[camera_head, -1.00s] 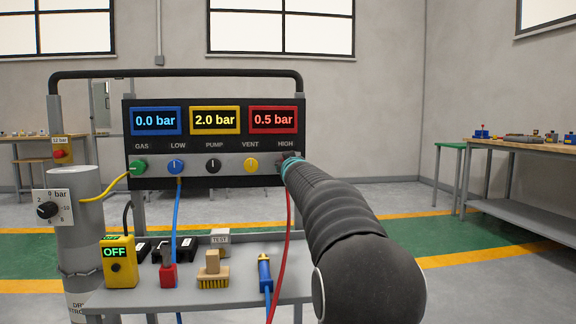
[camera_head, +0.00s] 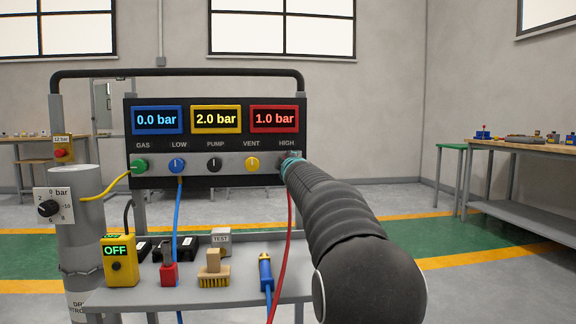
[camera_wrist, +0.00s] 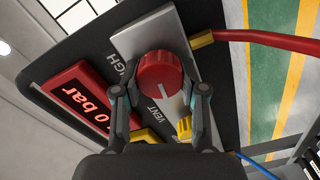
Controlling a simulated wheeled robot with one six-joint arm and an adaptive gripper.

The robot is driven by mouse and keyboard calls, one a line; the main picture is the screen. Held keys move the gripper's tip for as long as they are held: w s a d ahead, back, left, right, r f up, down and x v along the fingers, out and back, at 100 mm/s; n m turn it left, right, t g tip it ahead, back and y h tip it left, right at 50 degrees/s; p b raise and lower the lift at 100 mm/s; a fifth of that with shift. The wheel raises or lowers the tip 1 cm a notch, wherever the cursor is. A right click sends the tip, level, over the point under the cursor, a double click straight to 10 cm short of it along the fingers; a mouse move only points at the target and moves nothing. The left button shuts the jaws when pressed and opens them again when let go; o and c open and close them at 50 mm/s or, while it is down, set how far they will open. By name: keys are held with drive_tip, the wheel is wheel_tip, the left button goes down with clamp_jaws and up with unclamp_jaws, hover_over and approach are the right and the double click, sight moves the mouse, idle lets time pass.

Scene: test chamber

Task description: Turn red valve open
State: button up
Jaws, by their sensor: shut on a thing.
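The red valve knob (camera_wrist: 160,76) is on the grey strip of the panel, by the HIGH label, in the wrist view. My gripper (camera_wrist: 160,92) is shut on the red knob, one finger on each side of it. A white mark shows on the knob's face. In the head view my arm and gripper (camera_head: 288,160) cover the red valve under HIGH. The red display (camera_head: 274,119) above it reads 1.0 bar.
The panel (camera_head: 215,180) also carries a green GAS (camera_head: 139,166), blue LOW (camera_head: 176,166), black PUMP (camera_head: 214,165) and yellow VENT (camera_head: 252,164) knob. A red hose (camera_head: 290,220) hangs below HIGH. The shelf (camera_head: 235,290) holds a brush (camera_head: 213,272) and a yellow device (camera_head: 120,262).

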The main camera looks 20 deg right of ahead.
drive_tip(key=shift+n, duration=0.9)
drive_tip(key=o, duration=1.1)
drive_tip(key=shift+o, duration=0.2)
drive_tip(key=shift+s, duration=0.1)
drive_tip(key=v, duration=1.1)
drive_tip(key=shift+s, duration=0.35)
drive_tip(key=shift+a, duration=0.15)
